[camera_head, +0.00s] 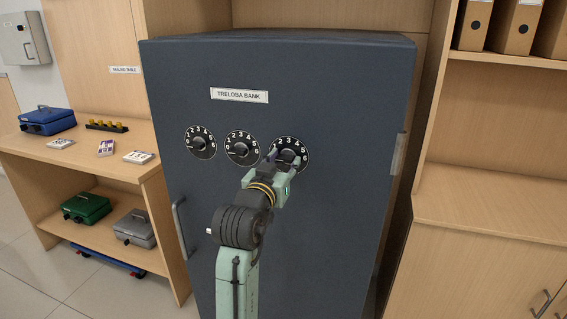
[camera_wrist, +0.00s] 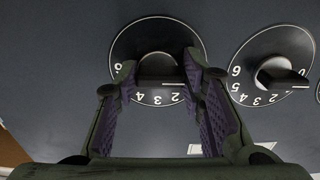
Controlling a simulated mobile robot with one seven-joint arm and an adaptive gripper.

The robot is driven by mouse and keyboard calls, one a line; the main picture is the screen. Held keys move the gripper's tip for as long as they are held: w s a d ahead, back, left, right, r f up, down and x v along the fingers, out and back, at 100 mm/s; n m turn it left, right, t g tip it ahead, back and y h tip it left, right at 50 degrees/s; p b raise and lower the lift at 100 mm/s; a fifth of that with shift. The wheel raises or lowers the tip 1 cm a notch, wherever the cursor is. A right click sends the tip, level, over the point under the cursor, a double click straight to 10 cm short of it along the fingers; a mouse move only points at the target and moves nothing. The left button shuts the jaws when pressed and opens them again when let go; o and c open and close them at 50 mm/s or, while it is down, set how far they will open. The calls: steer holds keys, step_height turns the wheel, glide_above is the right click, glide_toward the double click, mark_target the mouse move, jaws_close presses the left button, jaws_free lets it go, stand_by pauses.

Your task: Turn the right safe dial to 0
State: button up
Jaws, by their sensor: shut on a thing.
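The dark blue-grey safe (camera_head: 330,90) has three black dials with white numbers in a row. My gripper (camera_head: 281,158) reaches up to the right dial (camera_head: 290,142) and is shut on its knob. In the wrist view, which is upside down, the right dial (camera_wrist: 150,28) is on the left. My gripper's fingers (camera_wrist: 158,78) stand on both sides of its grey knob (camera_wrist: 157,66). The knob's bar points to the picture's right, where a finger hides the numbers; 2, 3, 4 and 6 show. I cannot tell the exact number it points at.
The middle dial (camera_head: 242,148) and left dial (camera_head: 200,142) are close by on the left. A vertical handle (camera_head: 180,228) is on the safe's left edge. Wooden shelves with cash boxes (camera_head: 46,120) stand left; a wooden cabinet (camera_head: 490,210) with binders above stands right.

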steer(key=shift+f, duration=0.1)
steer(key=o, duration=1.1)
steer(key=shift+o, duration=0.2)
steer(key=v, duration=1.2)
